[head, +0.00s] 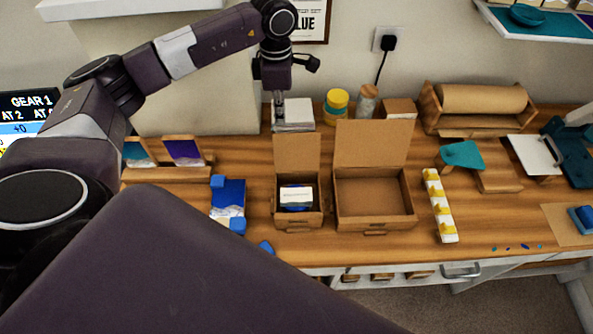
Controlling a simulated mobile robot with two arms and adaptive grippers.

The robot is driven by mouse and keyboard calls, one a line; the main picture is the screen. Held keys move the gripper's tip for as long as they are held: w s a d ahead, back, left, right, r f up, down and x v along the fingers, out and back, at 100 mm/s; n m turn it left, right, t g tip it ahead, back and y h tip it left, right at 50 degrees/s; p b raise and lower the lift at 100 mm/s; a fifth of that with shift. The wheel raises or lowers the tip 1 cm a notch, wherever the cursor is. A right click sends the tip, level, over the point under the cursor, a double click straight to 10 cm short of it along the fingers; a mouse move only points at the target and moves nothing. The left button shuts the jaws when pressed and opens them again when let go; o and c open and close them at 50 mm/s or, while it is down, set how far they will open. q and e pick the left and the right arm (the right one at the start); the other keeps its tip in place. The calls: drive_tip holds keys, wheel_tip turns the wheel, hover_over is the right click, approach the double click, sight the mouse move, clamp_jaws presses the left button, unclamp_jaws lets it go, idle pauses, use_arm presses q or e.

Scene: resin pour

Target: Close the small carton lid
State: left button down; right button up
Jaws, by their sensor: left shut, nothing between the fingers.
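The small carton (298,218) stands open on the wooden bench, left of a larger carton. Its lid (297,152) stands up at the back edge. A dark blue item with a white label (296,196) lies inside it. My left gripper (279,112) is shut and empty, pointing down behind the raised lid, in front of or over a white stack at the back. I cannot tell how far it is from the lid. My right gripper is not in view.
A larger open carton (374,222) with its lid raised stands just right. A blue box (229,198) with blue pieces lies to the left. A white strip with yellow pieces (440,206) lies on the right. Jars (336,103) and a paper roll (481,98) stand at the back.

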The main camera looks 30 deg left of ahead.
use_arm(q)
drive_tip(key=shift+f, duration=0.15)
wheel_tip(320, 180, down, 6)
drive_tip(key=b, duration=0.5)
drive_tip(key=shift+f, duration=0.15)
